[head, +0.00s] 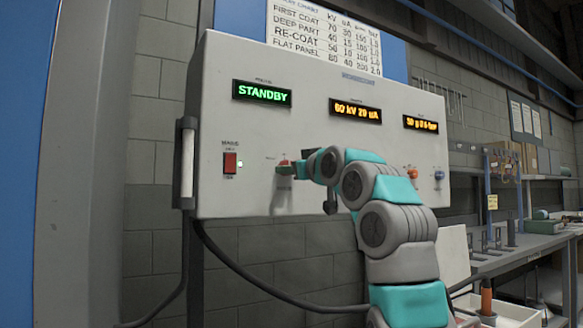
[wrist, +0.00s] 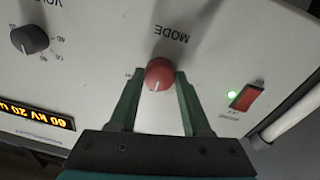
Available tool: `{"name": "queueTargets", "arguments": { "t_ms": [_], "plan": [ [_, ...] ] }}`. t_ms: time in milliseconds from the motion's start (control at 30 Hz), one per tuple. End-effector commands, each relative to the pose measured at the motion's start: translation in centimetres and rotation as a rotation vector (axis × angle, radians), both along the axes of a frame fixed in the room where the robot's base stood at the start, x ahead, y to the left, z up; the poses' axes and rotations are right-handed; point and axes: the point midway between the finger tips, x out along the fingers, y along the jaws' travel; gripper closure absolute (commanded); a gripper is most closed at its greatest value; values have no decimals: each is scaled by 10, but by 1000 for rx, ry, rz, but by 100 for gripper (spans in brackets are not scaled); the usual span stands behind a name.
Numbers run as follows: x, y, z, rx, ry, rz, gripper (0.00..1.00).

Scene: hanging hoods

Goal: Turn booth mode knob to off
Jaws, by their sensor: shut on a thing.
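The red mode knob (wrist: 159,72) sits on the light grey panel beside the upside-down word MODE in the wrist view. A white pointer line on it runs toward the bottom of that view. My gripper (wrist: 156,82) is shut on the knob, one green finger on each side. In the head view the gripper (head: 285,170) is at the panel's lower left part, and a bit of the red knob (head: 284,162) shows there. The green display (head: 262,93) reads STANDBY. The knob's position labels are mostly too small or hidden to read.
A red rocker switch (head: 230,163) with a lit green lamp is left of the knob. A dark voltage knob (wrist: 30,39) shows in the wrist view. Orange (head: 412,172) and blue (head: 438,176) controls sit at the right. A bench (head: 520,245) stands farther right.

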Motion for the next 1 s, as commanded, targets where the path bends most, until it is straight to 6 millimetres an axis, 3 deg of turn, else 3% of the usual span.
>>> {"name": "queueTargets", "arguments": {
  "t_ms": [467, 500, 767, 1000],
  "plan": [
    [0, 0, 1, -11, -11, 0, 100],
    [0, 0, 1, -10, -11, 0, 50],
    [0, 0, 1, -10, -10, -1, 22],
    [-1, 0, 0, -11, -9, 0, 22]
  ]
}}
